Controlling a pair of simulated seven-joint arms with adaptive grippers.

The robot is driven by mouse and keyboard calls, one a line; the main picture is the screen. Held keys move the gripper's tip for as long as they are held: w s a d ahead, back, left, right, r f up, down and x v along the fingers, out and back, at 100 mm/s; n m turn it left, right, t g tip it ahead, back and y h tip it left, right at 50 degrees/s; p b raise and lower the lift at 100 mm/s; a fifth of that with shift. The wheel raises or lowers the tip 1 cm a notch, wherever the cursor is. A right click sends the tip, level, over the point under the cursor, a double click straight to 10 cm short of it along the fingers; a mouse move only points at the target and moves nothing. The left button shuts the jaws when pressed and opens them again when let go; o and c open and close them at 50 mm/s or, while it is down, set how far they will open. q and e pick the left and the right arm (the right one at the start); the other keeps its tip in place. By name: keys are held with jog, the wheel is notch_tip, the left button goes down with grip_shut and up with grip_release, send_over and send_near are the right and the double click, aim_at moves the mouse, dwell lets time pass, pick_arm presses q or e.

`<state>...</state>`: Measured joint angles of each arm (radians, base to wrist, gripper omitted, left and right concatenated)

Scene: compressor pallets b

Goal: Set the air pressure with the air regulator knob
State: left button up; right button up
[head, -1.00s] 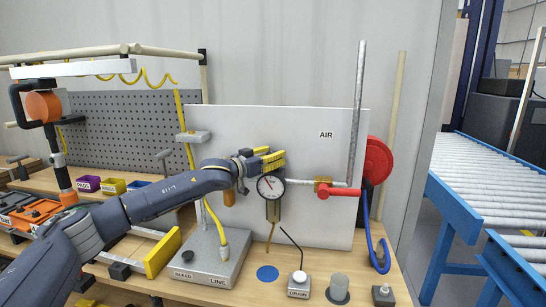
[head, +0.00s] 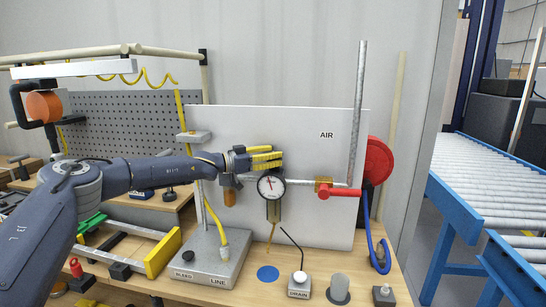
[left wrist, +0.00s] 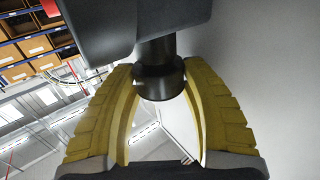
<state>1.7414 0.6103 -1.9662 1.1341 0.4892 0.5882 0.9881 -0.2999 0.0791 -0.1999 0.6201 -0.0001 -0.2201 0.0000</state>
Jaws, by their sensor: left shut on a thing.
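The air regulator knob (left wrist: 160,80) is a black cylinder under a dark housing in the left wrist view. The yellow fingers of my left gripper (head: 266,158) are closed on it from both sides. In the head view the fingers hide the knob, just above the white round pressure gauge (head: 271,186). The gauge has a dark rim, and its reading is too small to tell. The gauge is in front of the white board marked AIR (head: 305,155). My right gripper is not in view.
A red valve handle (head: 345,193) and vertical grey pipe (head: 358,110) are right of the gauge. A red hose reel (head: 378,160) hangs at the board's edge. Below are a LINE base block (head: 208,262) and a DRAIN button (head: 299,280). A blue roller conveyor (head: 455,210) stands right.

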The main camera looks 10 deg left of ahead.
pick_arm(q)
jog(key=shift+r+m+g, duration=0.1)
jog(key=shift+m+g, duration=0.2)
jog(key=shift+g, duration=0.1)
dwell(0.3)
jog(key=o, duration=1.2)
jog(key=shift+s+a, duration=0.2)
jog(key=shift+a, duration=0.4)
jog(key=shift+v, duration=3.35)
jog(key=shift+s+d, duration=0.1)
jog(key=shift+s, duration=0.05)
